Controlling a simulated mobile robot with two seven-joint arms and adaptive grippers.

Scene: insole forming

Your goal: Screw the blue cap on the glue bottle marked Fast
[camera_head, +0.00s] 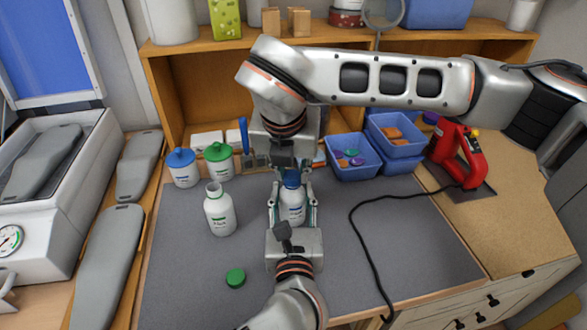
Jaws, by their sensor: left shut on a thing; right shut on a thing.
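A white glue bottle (292,207) stands upright on the grey mat, with the blue cap (292,180) at its top. My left gripper (292,213) comes from the front, its fingers closed around the bottle's sides. My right gripper (291,172) points down from above and is shut on the blue cap. The fingers partly hide the cap, and I cannot tell how far it is seated. The bottle's label is too small to read. A second white bottle (220,213), uncapped with green print, stands to the left.
A loose green cap (235,277) lies on the mat (185,270). White jars with a blue lid (182,168) and a green lid (219,161) stand behind left. Blue bins (353,170), a red tool (457,155) and a black cable (362,245) are at right.

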